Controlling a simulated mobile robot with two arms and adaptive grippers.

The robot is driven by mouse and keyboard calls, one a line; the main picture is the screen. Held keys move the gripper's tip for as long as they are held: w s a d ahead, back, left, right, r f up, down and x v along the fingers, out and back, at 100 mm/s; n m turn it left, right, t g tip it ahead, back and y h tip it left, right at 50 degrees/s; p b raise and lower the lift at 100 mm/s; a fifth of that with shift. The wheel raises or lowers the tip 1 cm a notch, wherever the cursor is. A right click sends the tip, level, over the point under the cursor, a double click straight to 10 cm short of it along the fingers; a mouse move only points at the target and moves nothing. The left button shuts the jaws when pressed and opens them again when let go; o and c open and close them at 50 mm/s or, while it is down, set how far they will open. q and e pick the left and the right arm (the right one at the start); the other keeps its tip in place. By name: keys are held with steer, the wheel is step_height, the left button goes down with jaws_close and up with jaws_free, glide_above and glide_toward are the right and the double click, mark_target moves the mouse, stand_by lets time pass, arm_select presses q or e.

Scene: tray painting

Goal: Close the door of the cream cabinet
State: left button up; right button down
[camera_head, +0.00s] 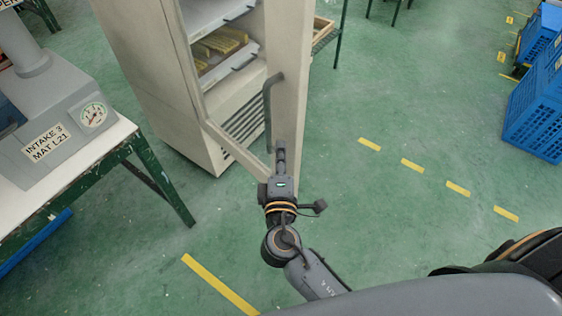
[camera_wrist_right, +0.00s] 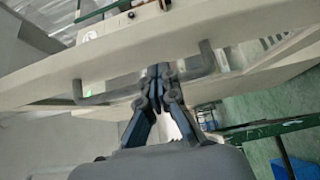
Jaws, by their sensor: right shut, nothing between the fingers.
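The cream cabinet (camera_head: 140,60) stands at the upper middle of the head view. Its door (camera_head: 292,70) is open and stands out toward me, with a window opening and a dark grey bar handle (camera_head: 268,110). Through the front, shelves with yellowish items (camera_head: 215,45) show. My right gripper (camera_head: 280,150) is shut and empty, with its fingertips at the lower part of the door, close to the handle's lower end. In the right wrist view, the closed fingers (camera_wrist_right: 158,75) point at the door frame (camera_wrist_right: 120,60) beside the handle (camera_wrist_right: 95,98). I cannot tell if they touch. My left gripper is not in view.
A table (camera_head: 90,165) with a grey scale (camera_head: 60,120) stands on the left. Blue crates (camera_head: 535,110) are stacked at the right. The green floor (camera_head: 400,230) right of the door is clear, with yellow dashes.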

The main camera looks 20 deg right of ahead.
mark_target(282, 128)
steer(key=shift+p+x, duration=0.3)
steer(key=shift+x, duration=1.55)
steer(key=shift+d, duration=0.1)
